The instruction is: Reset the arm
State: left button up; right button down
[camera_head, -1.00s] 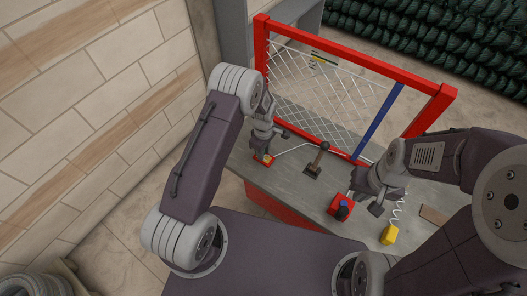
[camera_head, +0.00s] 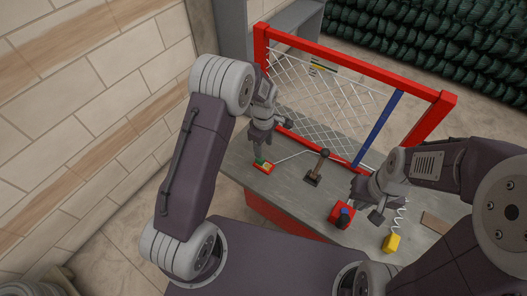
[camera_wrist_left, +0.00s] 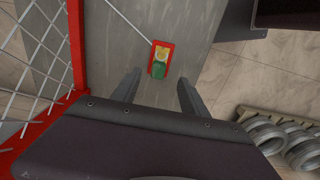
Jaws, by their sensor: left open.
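My left gripper (camera_head: 262,150) is open and empty. In the head view it hangs over the small red base with a yellow plate and green part (camera_head: 262,165) at the left of the grey bench. In the left wrist view this device (camera_wrist_left: 161,60) lies beyond the two spread fingertips (camera_wrist_left: 157,82), with nothing between them. My right gripper (camera_head: 368,200) hovers over the right part of the bench, near a red box with a dark knob (camera_head: 342,214). Its jaw opening is unclear.
A red frame (camera_head: 350,70) with wire mesh and a blue bar (camera_head: 378,128) stands behind the bench (camera_head: 285,190). A lever (camera_head: 317,168), a yellow block (camera_head: 391,243) with a coiled wire, and a brown plate (camera_head: 436,222) are on the bench. A tiled wall is left.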

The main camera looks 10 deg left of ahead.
dwell(0.7)
pick_arm(q)
notch_tip(320, 180, up, 10)
jog(key=s+a+t, duration=0.2)
jog(key=a, duration=0.1)
jog(key=s+a+m, duration=0.1)
jog(key=s+m, duration=1.2)
jog(key=s, duration=0.3)
jog(key=shift+f+m+g, duration=0.4)
jog(key=shift+f, duration=0.05)
